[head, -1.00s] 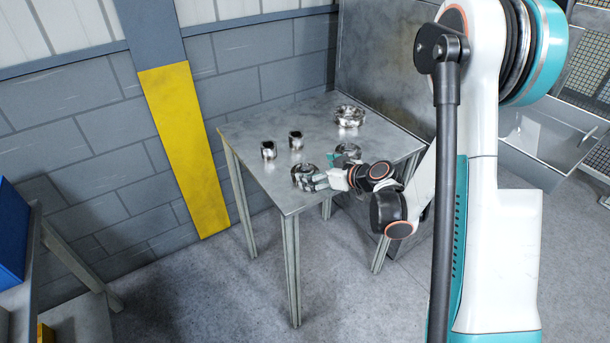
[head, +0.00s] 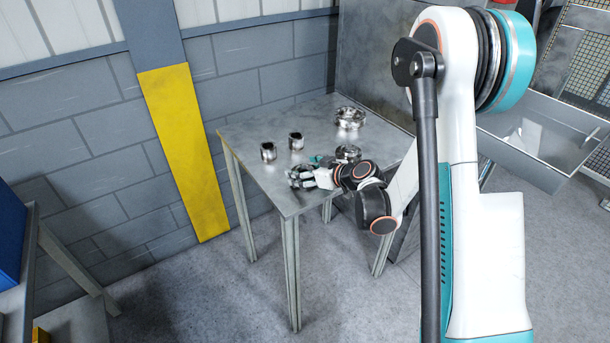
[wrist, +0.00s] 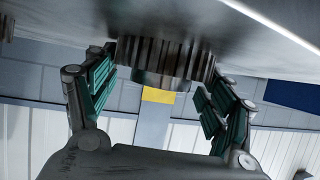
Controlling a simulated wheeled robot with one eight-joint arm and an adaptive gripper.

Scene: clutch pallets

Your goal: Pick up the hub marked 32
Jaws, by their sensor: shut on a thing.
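A toothed metal hub (wrist: 165,58) sits between the two teal-padded fingers of my gripper (wrist: 160,92) in the wrist view, close against the table surface. My gripper (head: 304,180) is shut on this hub at the front part of the metal table (head: 245,133) in the head view. There my gripper covers most of the hub. I cannot read any number on it, so I cannot tell if it is the one marked 32. I see no clear gap between the hub and the table.
Two small dark-topped metal cylinders (head: 268,151) (head: 296,141) stand behind my gripper. A shiny round part (head: 348,153) lies to its right, close to my arm. A larger metal ring (head: 350,118) is at the back. The table's left part is clear. A grey bin (head: 535,140) stands right.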

